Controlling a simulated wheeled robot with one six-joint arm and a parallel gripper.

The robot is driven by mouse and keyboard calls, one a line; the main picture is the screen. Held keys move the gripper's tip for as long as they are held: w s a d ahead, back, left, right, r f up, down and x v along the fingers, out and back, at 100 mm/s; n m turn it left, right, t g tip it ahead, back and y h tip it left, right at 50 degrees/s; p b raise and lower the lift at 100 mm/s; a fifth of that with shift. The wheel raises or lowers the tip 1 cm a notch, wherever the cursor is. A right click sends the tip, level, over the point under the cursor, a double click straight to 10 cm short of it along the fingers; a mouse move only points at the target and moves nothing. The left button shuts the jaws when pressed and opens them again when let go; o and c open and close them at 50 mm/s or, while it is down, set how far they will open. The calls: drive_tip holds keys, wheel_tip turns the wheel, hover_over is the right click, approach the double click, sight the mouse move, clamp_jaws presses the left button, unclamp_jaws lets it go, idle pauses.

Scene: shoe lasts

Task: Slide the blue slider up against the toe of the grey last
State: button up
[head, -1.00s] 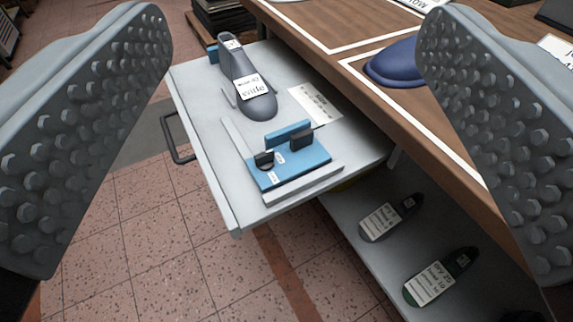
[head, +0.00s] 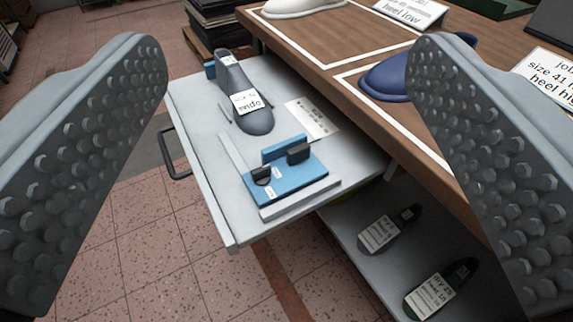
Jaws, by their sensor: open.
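The grey last (head: 251,119) lies on a light grey pull-out board (head: 198,115), its toe pointing toward me and a white label on it. The blue slider (head: 298,180) sits nearer me on the same board, between two pale rails. It has an upright blue plate and two black knobs. A gap of bare board lies between the toe and the slider's upright plate. My gripper (head: 287,180) is open and empty, its two studded jaws at the left and right edges of the view, apart from both things.
A wooden bench (head: 325,50) with a blue last (head: 392,77), a white last and cards stands at the right. A lower shelf (head: 352,222) holds two dark lasts. A printed card (head: 312,118) lies beside the grey last. A dark handle (head: 172,160) sticks out from the board's left side.

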drive_tip(key=shift+c, duration=0.7)
drive_tip(key=n+g, duration=0.6)
drive_tip(key=g, duration=1.1)
hover_over(299, 148)
wheel_tip(299, 148, down, 14)
wheel_tip(299, 148, down, 17)
drive_tip(key=shift+f, duration=0.1)
drive_tip(key=shift+c, duration=0.3)
